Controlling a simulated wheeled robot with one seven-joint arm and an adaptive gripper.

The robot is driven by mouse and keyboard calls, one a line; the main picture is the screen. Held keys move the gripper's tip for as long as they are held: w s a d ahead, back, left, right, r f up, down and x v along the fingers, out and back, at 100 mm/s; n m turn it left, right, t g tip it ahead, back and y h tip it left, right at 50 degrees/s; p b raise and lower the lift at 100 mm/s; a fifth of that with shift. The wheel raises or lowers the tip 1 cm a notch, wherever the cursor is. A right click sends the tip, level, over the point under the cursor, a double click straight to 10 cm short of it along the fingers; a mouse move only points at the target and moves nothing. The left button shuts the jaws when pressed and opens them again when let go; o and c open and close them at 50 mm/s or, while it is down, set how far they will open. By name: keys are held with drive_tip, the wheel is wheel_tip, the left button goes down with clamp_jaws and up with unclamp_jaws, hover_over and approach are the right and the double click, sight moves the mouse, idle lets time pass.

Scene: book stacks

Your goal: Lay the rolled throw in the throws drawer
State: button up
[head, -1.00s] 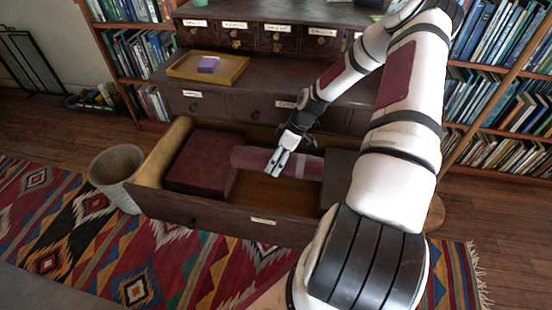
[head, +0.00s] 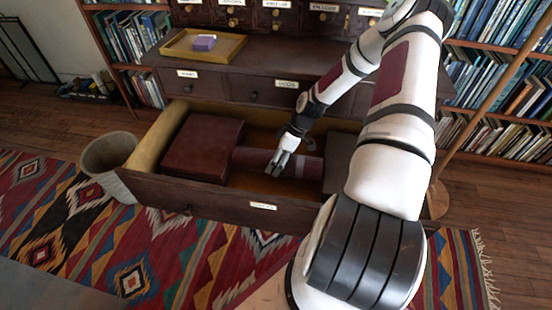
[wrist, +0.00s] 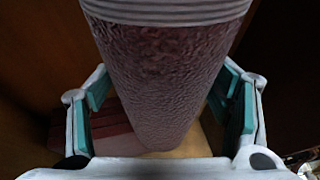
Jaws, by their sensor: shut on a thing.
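The rolled throw (head: 307,167) is a dark maroon roll with pale bands near its right end. It lies level inside the open lower drawer (head: 226,199), between a dark red box and a darker block. My gripper (head: 277,163) reaches down into the drawer and is shut on the throw. In the wrist view the throw (wrist: 165,80) runs between the two teal-padded fingers (wrist: 166,112), its fuzzy maroon surface and white bands filling the middle. I cannot tell whether its underside touches the drawer floor.
A dark red box (head: 203,147) fills the drawer's left part, and a dark block (head: 338,163) stands at its right. A woven basket (head: 108,160) stands left of the drawer. A wooden tray (head: 204,46) with a purple item rests on the cabinet top. A patterned rug lies in front.

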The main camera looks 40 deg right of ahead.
sight(273, 155)
drive_tip(key=shift+f+b, duration=1.7)
drive_tip(key=shift+f, duration=1.15)
drive_tip(key=o, duration=1.5)
drive_tip(key=shift+r+p, duration=4.2)
drive_tip(key=shift+r, duration=1.8)
